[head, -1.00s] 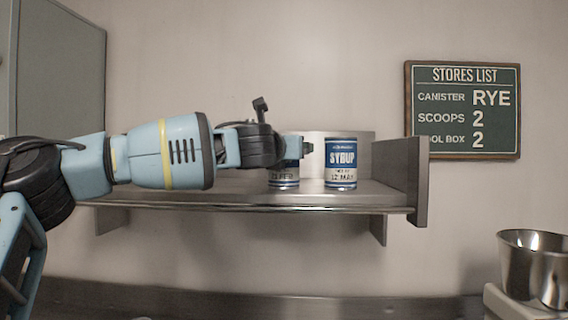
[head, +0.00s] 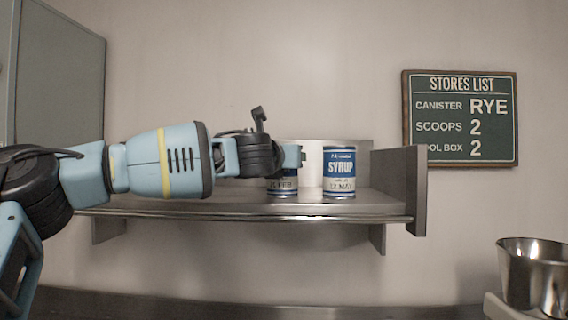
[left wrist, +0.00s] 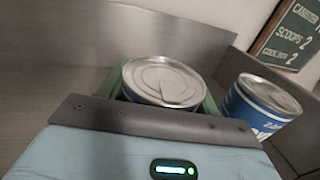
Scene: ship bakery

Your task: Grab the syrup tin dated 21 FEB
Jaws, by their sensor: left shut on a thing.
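A blue and white tin (head: 283,187) stands on the shelf, mostly hidden behind my left gripper (head: 290,157). The visible lower label seems to end in FEB; its day number is unclear. In the left wrist view its round metal lid (left wrist: 163,80) sits between the jaws, which are shut on it. It looks upright, with its base at the shelf surface. A second blue and white tin (head: 339,172), marked SYRUP with a date that looks like 12 MAY, stands just to the right, apart from the gripper. It also shows in the left wrist view (left wrist: 262,104). My right gripper is not in view.
The metal shelf (head: 240,207) has a front rail and a raised right end panel (head: 400,190) close to the second tin. A stores list board (head: 460,118) hangs on the wall at right. A metal container (head: 535,275) stands at lower right.

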